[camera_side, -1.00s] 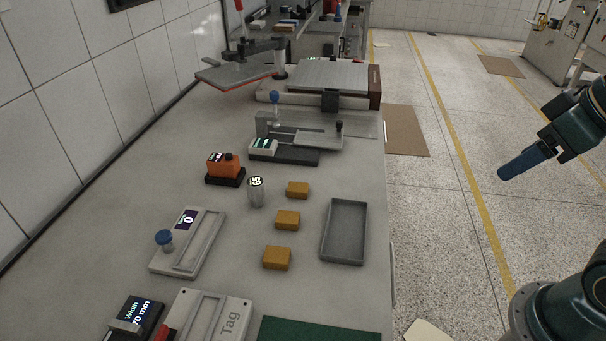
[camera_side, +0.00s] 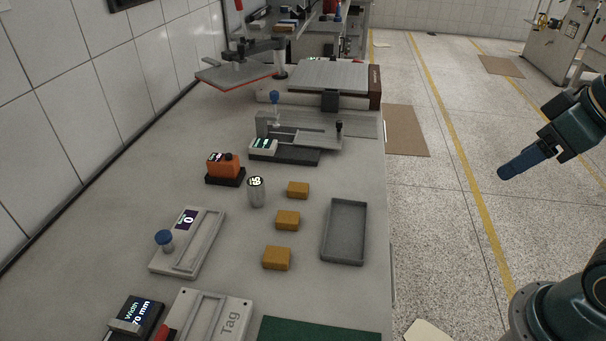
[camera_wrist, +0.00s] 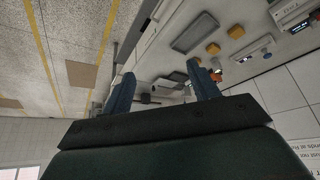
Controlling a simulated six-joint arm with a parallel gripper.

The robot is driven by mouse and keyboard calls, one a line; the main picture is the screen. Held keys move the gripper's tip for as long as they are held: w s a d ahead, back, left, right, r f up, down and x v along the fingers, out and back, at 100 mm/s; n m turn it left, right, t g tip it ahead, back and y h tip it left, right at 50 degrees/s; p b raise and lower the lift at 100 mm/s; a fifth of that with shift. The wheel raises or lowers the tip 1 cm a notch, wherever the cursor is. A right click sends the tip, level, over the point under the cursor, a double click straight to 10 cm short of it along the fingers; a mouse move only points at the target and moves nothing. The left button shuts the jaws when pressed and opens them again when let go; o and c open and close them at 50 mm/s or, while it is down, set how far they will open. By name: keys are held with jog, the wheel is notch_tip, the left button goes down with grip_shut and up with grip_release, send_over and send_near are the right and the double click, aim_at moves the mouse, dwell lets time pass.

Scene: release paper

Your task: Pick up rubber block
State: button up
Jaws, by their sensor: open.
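Three orange-brown rubber blocks lie in a row on the grey bench: a far block (camera_side: 298,190), a middle block (camera_side: 288,220) and a near block (camera_side: 277,258). In the wrist view, two of them show small near the top, one block (camera_wrist: 236,31) above another (camera_wrist: 213,48). My gripper (camera_side: 503,174) is off the right side of the bench, above the floor and well away from the blocks. In the wrist view my gripper (camera_wrist: 160,82) has its two blue fingers apart with nothing held between them.
A shallow grey tray (camera_side: 326,246) lies right of the blocks. A metal cylinder (camera_side: 257,193), an orange device (camera_side: 223,165) and a panel with a blue knob (camera_side: 206,240) stand to their left. A metal fixture (camera_side: 300,125) is behind. Bare bench surrounds the blocks.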

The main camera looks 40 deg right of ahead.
jog(key=shift+w, duration=0.1)
jog(key=w+a+n+g+y, duration=0.1)
jog(key=w+a+n, duration=0.1)
jog(key=w, duration=0.7)
jog(key=w+a+n, duration=0.2)
jog(key=w+n, duration=0.1)
jog(key=w, duration=0.6)
jog(key=w+a+f+n+y, duration=0.1)
jog(key=w+a+f+n, duration=0.1)
jog(key=w+f, duration=0.4)
jog(key=w+a+f+n+g+y, duration=0.1)
jog(key=w+a+f+n, duration=0.1)
jog(key=w+f, duration=0.5)
jog(key=w, duration=0.4)
jog(key=shift+a, duration=0.25)
jog(key=shift+f, duration=0.1)
send_over(298, 190)
jog(key=d, duration=0.3)
jog(key=shift+g, duration=0.3)
jog(key=shift+s+a+f, duration=0.15)
jog(key=shift+s+f, duration=0.05)
jog(key=shift+f, duration=1.75)
jog(key=shift+s+a+f, duration=0.1)
jog(key=shift+s+f, duration=0.05)
jog(key=shift+f, duration=1.8)
jog(key=shift+f, duration=0.1)
